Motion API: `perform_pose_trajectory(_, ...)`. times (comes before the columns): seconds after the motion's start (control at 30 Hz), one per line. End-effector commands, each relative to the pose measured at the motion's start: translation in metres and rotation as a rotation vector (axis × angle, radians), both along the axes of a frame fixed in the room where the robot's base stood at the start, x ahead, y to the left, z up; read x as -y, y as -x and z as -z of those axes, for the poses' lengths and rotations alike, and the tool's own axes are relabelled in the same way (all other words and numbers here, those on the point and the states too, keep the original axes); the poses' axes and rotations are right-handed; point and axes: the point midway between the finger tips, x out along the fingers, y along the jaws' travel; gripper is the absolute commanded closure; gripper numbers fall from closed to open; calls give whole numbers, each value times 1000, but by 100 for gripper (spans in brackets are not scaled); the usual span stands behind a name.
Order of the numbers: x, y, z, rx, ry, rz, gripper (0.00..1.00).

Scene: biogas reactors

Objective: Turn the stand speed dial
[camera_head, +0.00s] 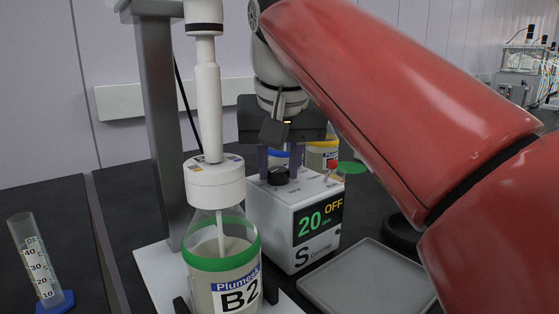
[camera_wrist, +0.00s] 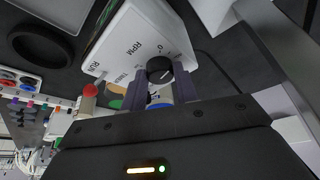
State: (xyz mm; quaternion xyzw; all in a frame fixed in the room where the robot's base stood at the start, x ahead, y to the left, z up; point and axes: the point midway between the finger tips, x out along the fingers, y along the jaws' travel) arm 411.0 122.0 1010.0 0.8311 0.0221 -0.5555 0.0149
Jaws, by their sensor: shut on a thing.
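The stand speed dial (camera_head: 279,175) is a black round knob on top of the white stand control box (camera_head: 294,232). The box's front display reads 20 and OFF. In the wrist view the dial (camera_wrist: 159,70) shows a white pointer line, with "RPM" and "RUN" printed on the panel. My gripper (camera_head: 280,168) points down from above, with one finger on each side of the dial. It is shut on the dial, as the wrist view also shows my gripper (camera_wrist: 162,78) around it.
The bottle B2 (camera_head: 222,276) with a green collar stands in front left, under a white stirrer (camera_head: 214,181). A grey column (camera_head: 158,130) rises behind. A measuring cylinder (camera_head: 37,262) stands far left. A grey tray (camera_head: 368,280) lies at right. Other bottles stand behind the box.

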Motion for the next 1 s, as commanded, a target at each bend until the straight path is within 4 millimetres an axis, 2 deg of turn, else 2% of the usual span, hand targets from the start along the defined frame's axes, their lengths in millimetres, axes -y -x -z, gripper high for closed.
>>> perform_pose_trajectory(0.43,-1,0,-1,3,-1,14,93)
perform_pose_trajectory(0.47,-1,0,-1,3,-1,14,69)
perform_pose_trajectory(0.6,0,0,-1,2,-1,14,50)
perform_pose_trajectory(0.63,0,0,0,2,-1,13,48)
perform_pose_trajectory(1.0,0,0,0,1,0,13,48)
